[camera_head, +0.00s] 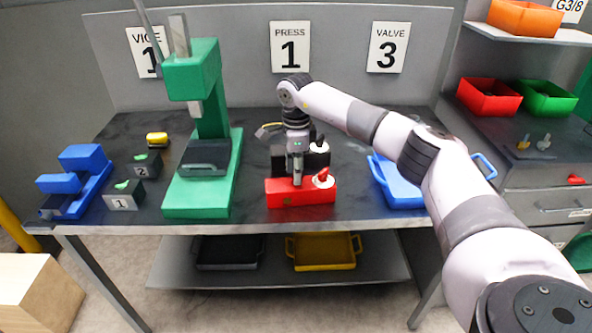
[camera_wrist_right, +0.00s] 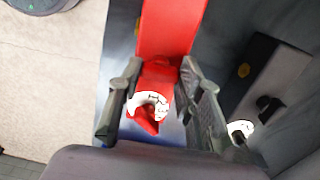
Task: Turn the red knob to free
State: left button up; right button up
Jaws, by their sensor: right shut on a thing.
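A low red block (camera_head: 290,198) sits near the front of the table. A white dial (camera_head: 323,181) with a small red knob on it is at its right end. In the right wrist view the red block (camera_wrist_right: 168,30), the white dial (camera_wrist_right: 149,101) and the red knob (camera_wrist_right: 144,122) show between my fingers. My right gripper (camera_head: 297,182) points down onto the red block, left of the dial. Its fingertips (camera_wrist_right: 160,68) press on both sides of the block, beyond the dial. The dial's markings are too small to read. My left gripper is out of view.
A black block (camera_head: 279,158) with a white dial and black knob stands right behind the red block. A green press (camera_head: 203,140) stands to the left, a blue tray (camera_head: 397,185) to the right. Several smaller items lie further left. The table front is clear.

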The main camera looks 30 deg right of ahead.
dwell(0.3)
jog(key=o, duration=1.2)
jog(key=shift+c, duration=0.2)
notch_tip(320, 180, up, 12)
